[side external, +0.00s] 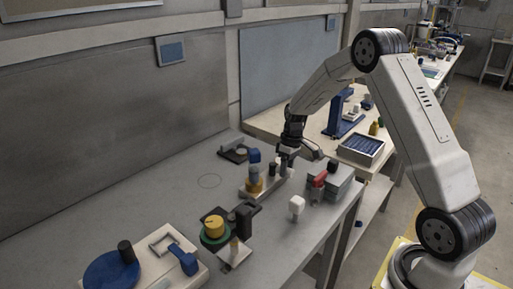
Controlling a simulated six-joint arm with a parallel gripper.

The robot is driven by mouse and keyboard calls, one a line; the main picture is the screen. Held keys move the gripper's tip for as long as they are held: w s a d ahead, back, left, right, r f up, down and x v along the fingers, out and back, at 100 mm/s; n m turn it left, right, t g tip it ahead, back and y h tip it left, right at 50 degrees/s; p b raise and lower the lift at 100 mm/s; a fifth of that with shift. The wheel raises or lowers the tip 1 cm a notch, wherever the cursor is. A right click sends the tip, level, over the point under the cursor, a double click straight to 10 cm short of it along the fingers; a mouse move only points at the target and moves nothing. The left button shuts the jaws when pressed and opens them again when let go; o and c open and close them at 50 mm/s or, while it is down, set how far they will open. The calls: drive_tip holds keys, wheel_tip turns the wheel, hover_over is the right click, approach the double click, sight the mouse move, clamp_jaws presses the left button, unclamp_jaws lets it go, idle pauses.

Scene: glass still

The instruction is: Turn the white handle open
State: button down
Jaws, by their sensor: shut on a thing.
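My gripper (284,168) points down at the right end of a low pale base (262,188). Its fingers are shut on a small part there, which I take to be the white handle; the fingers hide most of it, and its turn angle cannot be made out. A separate white block on a short stem (297,204) stands in front, apart from my gripper.
A grey box with a red part (319,179) stands close on the right. A yellow knob on a green disc (214,228) and a blue disc with a black knob (112,272) are front left. A flat dark fixture (235,154) lies behind. The table's left middle is clear.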

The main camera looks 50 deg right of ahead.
drive_tip(key=n, duration=0.1)
drive_tip(key=d+n, duration=0.1)
drive_tip(key=n, duration=0.1)
drive_tip(key=d+n, duration=0.1)
drive_tip(key=shift+w+n+g, duration=0.3)
drive_tip(key=shift+w+g, duration=0.05)
drive_tip(key=shift+g, duration=0.05)
drive_tip(key=n, duration=0.1)
drive_tip(key=w+d+n, duration=0.1)
drive_tip(key=n, duration=0.2)
drive_tip(key=shift+w+d+g+h, duration=0.15)
drive_tip(key=shift+d+g+h, duration=0.15)
drive_tip(key=shift+h, duration=0.1)
drive_tip(key=n, duration=0.1)
drive_tip(key=w+n, duration=0.1)
drive_tip(key=n, duration=0.3)
drive_tip(key=shift+w+d+h, duration=0.35)
drive_tip(key=shift+w+h, duration=0.05)
drive_tip(key=shift+w+d+r+n+g+h, duration=0.1)
drive_tip(key=shift+w+n, duration=0.15)
drive_tip(key=shift+n, duration=0.4)
drive_tip(key=shift+w+a+f+n+g+h, duration=0.1)
drive_tip(key=shift+w+n, duration=0.2)
drive_tip(key=shift+n, duration=0.3)
drive_tip(key=shift+w+d+r+n+g+h, duration=0.1)
drive_tip(key=shift+w+n, duration=0.15)
drive_tip(key=shift+n, duration=0.4)
drive_tip(key=shift+w, duration=0.1)
drive_tip(key=shift+c, duration=1.4)
unclamp_jaws()
